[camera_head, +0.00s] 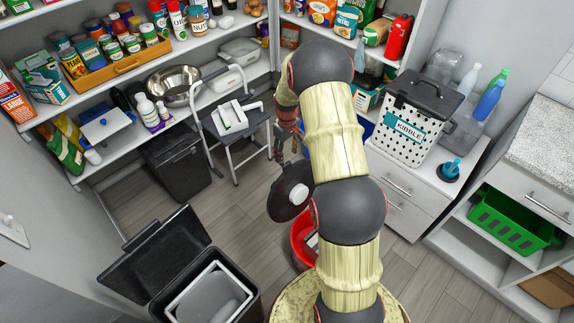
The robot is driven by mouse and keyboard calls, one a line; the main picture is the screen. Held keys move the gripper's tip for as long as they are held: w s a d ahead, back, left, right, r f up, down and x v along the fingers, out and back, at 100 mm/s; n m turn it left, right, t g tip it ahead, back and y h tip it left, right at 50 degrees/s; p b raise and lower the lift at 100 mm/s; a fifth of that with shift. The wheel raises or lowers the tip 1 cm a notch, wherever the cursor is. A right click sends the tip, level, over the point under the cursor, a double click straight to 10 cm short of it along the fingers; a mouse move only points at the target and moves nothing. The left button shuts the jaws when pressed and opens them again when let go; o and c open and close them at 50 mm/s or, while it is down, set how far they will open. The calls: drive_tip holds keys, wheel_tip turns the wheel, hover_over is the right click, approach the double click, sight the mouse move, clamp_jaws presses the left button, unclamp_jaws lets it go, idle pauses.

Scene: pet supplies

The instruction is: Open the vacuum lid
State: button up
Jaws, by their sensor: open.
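No part in view is clearly marked as the vacuum lid, so I cannot tell which thing it is. A dark round disc (284,204) with a white round piece on it is partly hidden behind my arm. My gripper (287,146) is left of my upper arm, above the disc in the picture, small and partly hidden. It is open, and I see nothing held in it.
A black trash bin (250,309) with its lid (155,262) raised is at lower left. A red tub (302,238) is partly behind my arm. A grey step stool (240,136) stands by the shelves. Bottles (489,100) stand right of the kibble bin. Floor is free at left centre.

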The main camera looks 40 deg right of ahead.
sight(287, 164)
wheel_tip(287, 164, down, 7)
drive_tip(key=shift+r+b, duration=0.15)
drive_tip(key=shift+b, duration=0.95)
drive_tip(key=shift+c, duration=1.4)
clamp_jaws()
